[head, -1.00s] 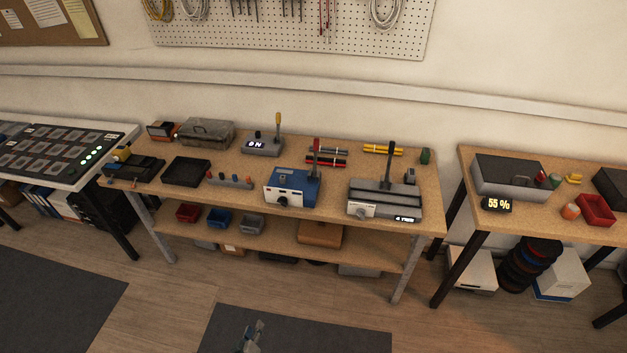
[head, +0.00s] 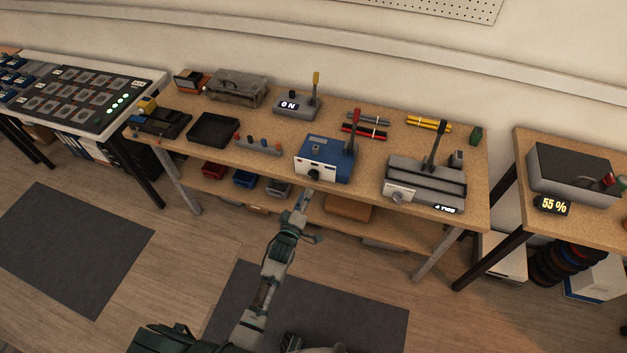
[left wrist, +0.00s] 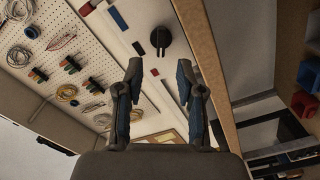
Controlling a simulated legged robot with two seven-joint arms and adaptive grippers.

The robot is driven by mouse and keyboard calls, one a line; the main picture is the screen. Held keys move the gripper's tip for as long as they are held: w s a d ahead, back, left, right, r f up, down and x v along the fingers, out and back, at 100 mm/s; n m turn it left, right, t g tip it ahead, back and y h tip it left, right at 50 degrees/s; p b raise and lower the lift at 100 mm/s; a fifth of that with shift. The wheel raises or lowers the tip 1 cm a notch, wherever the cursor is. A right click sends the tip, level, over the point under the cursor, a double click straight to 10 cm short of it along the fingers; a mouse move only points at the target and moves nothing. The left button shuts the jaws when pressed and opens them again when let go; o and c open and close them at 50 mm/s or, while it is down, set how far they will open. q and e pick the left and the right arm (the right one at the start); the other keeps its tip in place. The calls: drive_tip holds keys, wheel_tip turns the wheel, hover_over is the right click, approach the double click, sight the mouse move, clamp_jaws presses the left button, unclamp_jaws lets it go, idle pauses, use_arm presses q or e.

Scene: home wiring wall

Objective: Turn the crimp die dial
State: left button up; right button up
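The blue crimp machine (head: 326,155) stands on the workbench with a red lever (head: 352,128) raised. Its white front plate carries a round black dial (head: 314,174). A black knob that looks like this dial (left wrist: 160,40) shows in the left wrist view, ahead of the fingertips. My left gripper (head: 303,197) is in front of the bench, a little below and left of the dial. In the left wrist view the two fingers of my left gripper (left wrist: 160,70) stand apart with nothing between them.
A grey machine (head: 425,180) with a black lever stands to the right on the bench. A dark tray (head: 213,129) and a small grey block with coloured knobs (head: 258,145) lie to the left. The bench's front edge and lower shelf bins (head: 243,178) are close to my left arm.

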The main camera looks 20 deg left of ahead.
sight(314, 178)
use_arm(q)
drive_tip(key=w, duration=0.3)
drive_tip(key=w+a, duration=0.1)
drive_tip(key=w, duration=0.2)
drive_tip(key=shift+w+a+f+b, duration=0.15)
drive_tip(key=shift+b, duration=0.25)
drive_tip(key=shift+w+d, duration=0.5)
drive_tip(key=shift+d+r, duration=0.2)
drive_tip(key=shift+d, duration=0.25)
drive_tip(key=shift+a+f, duration=0.1)
drive_tip(key=shift+a, duration=0.3)
clamp_jaws()
drive_tip(key=shift+a, duration=0.25)
use_arm(e)
drive_tip(key=shift+w+a+r, duration=0.4)
drive_tip(key=shift+w+r, duration=0.15)
drive_tip(key=shift+w+a+r, duration=0.35)
drive_tip(key=shift+w+r, duration=0.15)
drive_tip(key=shift+r, duration=0.05)
